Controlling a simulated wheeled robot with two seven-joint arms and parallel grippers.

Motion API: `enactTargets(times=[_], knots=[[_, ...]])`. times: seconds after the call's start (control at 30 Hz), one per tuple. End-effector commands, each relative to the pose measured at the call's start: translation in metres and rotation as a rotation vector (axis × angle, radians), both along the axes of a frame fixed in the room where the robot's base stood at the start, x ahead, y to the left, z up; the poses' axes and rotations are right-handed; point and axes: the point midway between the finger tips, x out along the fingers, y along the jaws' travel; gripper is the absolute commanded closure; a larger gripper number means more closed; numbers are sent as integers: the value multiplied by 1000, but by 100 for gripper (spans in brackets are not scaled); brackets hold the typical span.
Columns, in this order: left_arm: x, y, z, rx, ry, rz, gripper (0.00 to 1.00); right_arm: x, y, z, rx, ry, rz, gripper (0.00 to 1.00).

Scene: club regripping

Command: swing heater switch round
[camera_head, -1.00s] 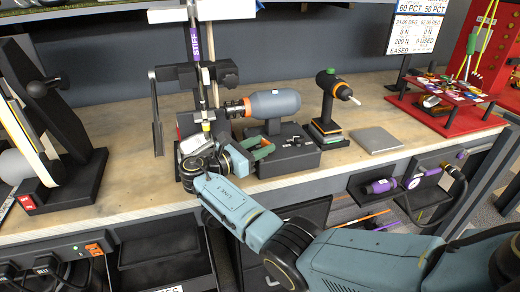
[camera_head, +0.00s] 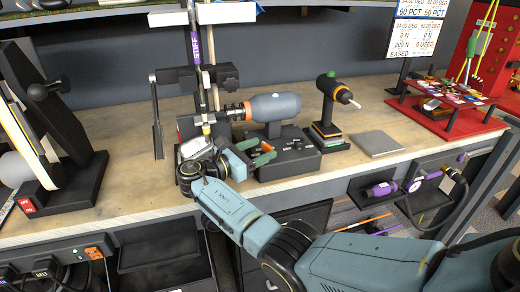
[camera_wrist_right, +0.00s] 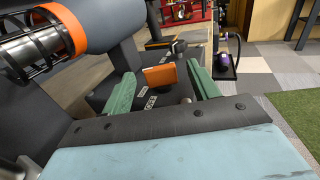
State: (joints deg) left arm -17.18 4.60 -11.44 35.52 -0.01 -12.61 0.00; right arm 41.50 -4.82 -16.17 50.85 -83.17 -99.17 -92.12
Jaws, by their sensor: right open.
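The heater (camera_head: 274,107) is a grey cylinder with an orange ring near its caged nozzle, mounted above a black control base (camera_head: 300,165). In the right wrist view the caged nozzle and orange ring (camera_wrist_right: 66,28) fill the upper left. An orange block, seemingly the switch (camera_wrist_right: 160,77), stands on the base (camera_wrist_right: 150,100) with small white labels nearby. My right gripper (camera_head: 255,151) is open at the base's left end. Its green fingers (camera_wrist_right: 161,88) appear either side of the orange block in the wrist view; contact cannot be told. My left gripper is out of view.
A clamped club shaft (camera_head: 195,45) stands upright behind my right wrist. A black drill-like tool (camera_head: 329,100) stands right of the heater, with a grey flat plate (camera_head: 377,143) beyond it. Bench (camera_head: 130,165) between is clear.

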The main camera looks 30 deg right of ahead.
Motion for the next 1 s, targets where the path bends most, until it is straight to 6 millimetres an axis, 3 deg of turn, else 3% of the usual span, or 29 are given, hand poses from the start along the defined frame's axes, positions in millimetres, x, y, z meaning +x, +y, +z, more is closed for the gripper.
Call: enactTargets(times=[0.53, 0.7, 1.0], knots=[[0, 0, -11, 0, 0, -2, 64, -12, 109, 0, 1, 0, 3, 40], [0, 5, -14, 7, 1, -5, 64, -14, 124, 0, 0, -2, 2, 40], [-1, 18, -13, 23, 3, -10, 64, -14, 126, 1, 0, -2, 1, 40]])
